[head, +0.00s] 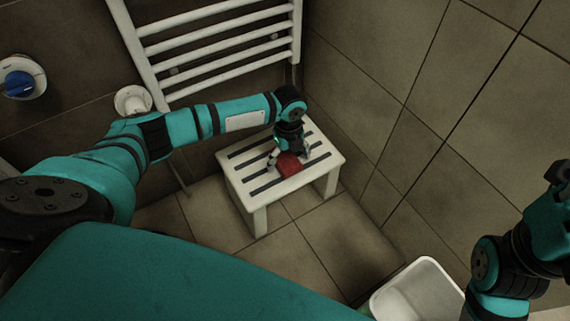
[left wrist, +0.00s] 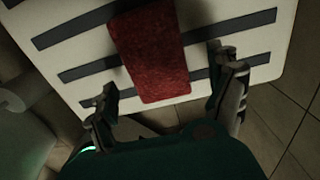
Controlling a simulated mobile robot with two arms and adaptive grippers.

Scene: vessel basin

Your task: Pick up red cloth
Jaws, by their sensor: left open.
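The red cloth (head: 288,165) lies on top of a white slatted stool (head: 240,178) in the corner. In the left wrist view the cloth (left wrist: 152,50) is a dark red folded rectangle across the stool's dark slots. My left gripper (head: 287,158) is just above the stool at the cloth, pointing down. In the left wrist view its two fingers (left wrist: 167,92) are spread wide, one on each side of the cloth's near end, with gaps between them and the cloth. My right arm shows at the right edge of the head view, but its fingers are not visible.
A white towel radiator (head: 210,38) is on the wall behind the stool. Tiled walls close in behind and to the right. A white bin (head: 420,290) stands at the lower right. Floor tiles between stool and bin are clear. A blue valve knob (head: 18,84) is at upper left.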

